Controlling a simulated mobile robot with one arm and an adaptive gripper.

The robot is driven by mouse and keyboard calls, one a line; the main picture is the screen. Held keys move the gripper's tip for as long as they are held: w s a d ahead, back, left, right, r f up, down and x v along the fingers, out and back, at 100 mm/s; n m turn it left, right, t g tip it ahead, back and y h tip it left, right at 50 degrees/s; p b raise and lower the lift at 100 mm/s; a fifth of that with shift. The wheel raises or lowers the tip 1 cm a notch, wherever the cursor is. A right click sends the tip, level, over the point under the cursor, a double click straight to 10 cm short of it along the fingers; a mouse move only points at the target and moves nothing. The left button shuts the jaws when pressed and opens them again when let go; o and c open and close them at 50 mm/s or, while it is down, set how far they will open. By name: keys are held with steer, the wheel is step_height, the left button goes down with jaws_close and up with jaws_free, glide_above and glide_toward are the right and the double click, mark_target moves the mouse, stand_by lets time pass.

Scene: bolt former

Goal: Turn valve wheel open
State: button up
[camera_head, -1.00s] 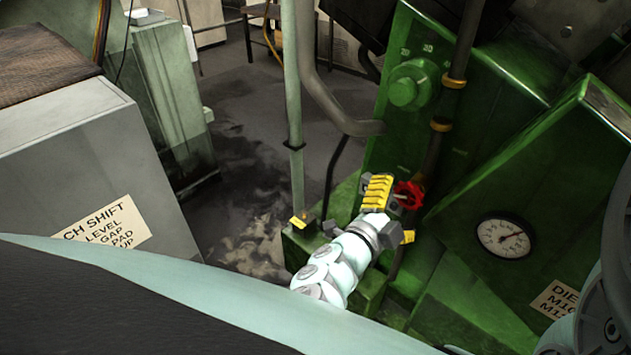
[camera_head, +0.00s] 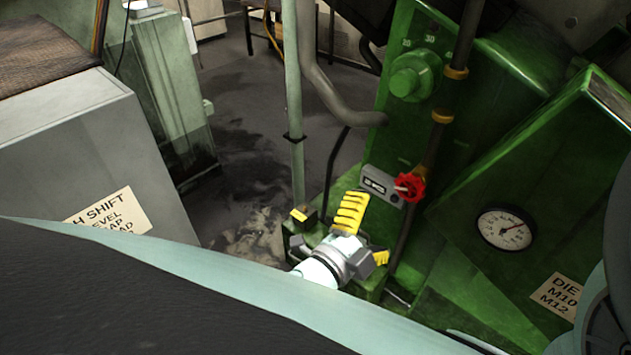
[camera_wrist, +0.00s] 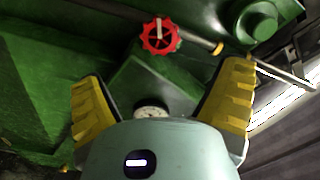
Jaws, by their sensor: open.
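The red valve wheel (camera_head: 410,187) sits on the green machine, beside a dark vertical pipe and a small grey plate. My gripper (camera_head: 364,234) is below and left of the wheel in the head view, apart from it, with its yellow fingers spread. In the wrist view the red wheel (camera_wrist: 160,36) shows whole, beyond and above the gap between the open yellow fingers (camera_wrist: 165,105). Nothing is between the fingers.
A green knob (camera_head: 412,77) and a dial gauge (camera_head: 506,228) are on the green machine (camera_head: 540,110). A pale vertical pole (camera_head: 293,110) stands left of the wheel. A grey cabinet (camera_head: 70,150) is at left, with open floor (camera_head: 245,125) between.

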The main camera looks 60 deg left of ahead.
mark_target(407, 186)
steer(key=w+a+m, duration=0.1)
steer(key=w+m, duration=0.3)
steer(key=w+m+p, duration=0.1)
steer(key=w+m, duration=0.3)
steer(key=w+a+r+m+p, duration=0.1)
steer(key=w+m, duration=0.2)
steer(key=m, duration=0.2)
steer(key=shift+w+a, duration=0.35)
steer(key=shift+w, duration=0.05)
steer(key=shift+w+a+f+p, duration=0.15)
steer(key=shift+w+f+p, duration=0.1)
steer(key=shift+w+p, duration=0.4)
steer(key=shift+w, duration=0.15)
steer(key=shift+c, duration=0.3)
steer(key=shift+r, duration=0.1)
steer(key=c, duration=1.3)
steer(key=shift+o, duration=0.2)
